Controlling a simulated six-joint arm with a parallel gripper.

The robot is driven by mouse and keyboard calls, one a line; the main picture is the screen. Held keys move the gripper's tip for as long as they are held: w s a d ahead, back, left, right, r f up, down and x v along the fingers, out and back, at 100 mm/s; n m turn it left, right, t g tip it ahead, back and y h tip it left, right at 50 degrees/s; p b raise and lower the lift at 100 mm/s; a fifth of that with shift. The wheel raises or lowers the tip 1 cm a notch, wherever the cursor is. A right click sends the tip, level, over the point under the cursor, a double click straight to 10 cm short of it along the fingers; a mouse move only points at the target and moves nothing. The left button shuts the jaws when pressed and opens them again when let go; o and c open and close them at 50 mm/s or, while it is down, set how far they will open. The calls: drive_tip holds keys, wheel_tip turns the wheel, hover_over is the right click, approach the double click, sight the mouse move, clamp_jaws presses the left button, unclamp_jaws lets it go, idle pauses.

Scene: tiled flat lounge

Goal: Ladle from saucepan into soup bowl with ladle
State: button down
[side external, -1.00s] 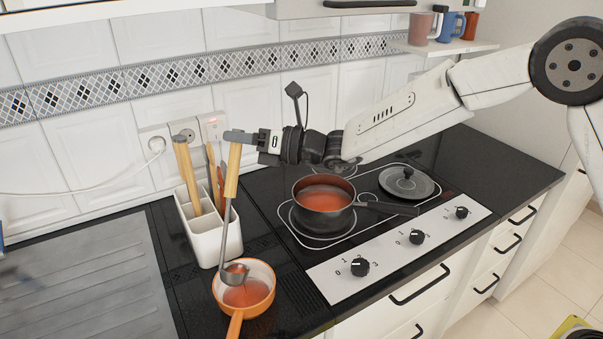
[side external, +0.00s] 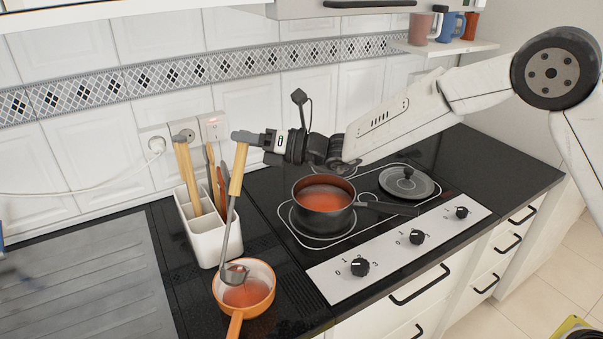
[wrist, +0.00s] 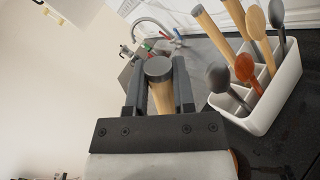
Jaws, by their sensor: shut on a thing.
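My gripper (side external: 246,138) is shut on the wooden handle of the ladle (side external: 239,168). The handle top also shows between the fingers in the wrist view (wrist: 159,70). The ladle hangs down at a slight tilt, and its grey metal head is over the soup bowl (side external: 268,275), inside its outline. I cannot tell whether the head touches the bowl or how much soup is in it. The orange bowl, with a handle toward the front, holds red soup. The dark saucepan (side external: 325,218), with red soup in it, sits on the hob to the right.
A white utensil holder (side external: 220,238) with wooden-handled tools stands close behind the bowl, left of the ladle; it also shows in the wrist view (wrist: 262,122). A lid (side external: 405,183) lies on the hob's back right. The drainboard (side external: 85,285) at left is clear.

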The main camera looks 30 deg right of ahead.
drive_tip(key=w+d+f+m, duration=0.5)
drive_tip(key=d+f, duration=0.1)
drive_tip(key=f, duration=0.2)
drive_tip(key=shift+w+f+m+t, duration=0.15)
drive_tip(key=shift+w+m+t, duration=0.2)
drive_tip(key=shift+m+t, duration=0.05)
idle(2.8)
drive_tip(key=shift+f, duration=0.1)
drive_tip(key=shift+w+d+f+m+t, duration=0.1)
drive_tip(key=shift+w+d+f+m, duration=0.3)
drive_tip(key=shift+f, duration=0.45)
drive_tip(key=shift+w+d+f+m+t, duration=0.1)
drive_tip(key=shift+w+d+f+m, duration=0.15)
drive_tip(key=shift+f+m, duration=0.45)
drive_tip(key=shift+w+d+f+m+t, duration=0.1)
drive_tip(key=shift+w+d+f+m, duration=0.25)
drive_tip(key=shift+f, duration=0.65)
drive_tip(key=shift+f, duration=0.1)
drive_tip(key=shift+w+d+f+m+h, duration=0.2)
drive_tip(key=shift+f+m, duration=0.2)
drive_tip(key=shift+f, duration=0.35)
drive_tip(key=shift+w+d+f+m+h, duration=0.15)
drive_tip(key=shift+f+m, duration=0.2)
drive_tip(key=shift+f, duration=0.35)
drive_tip(key=shift+f, duration=0.1)
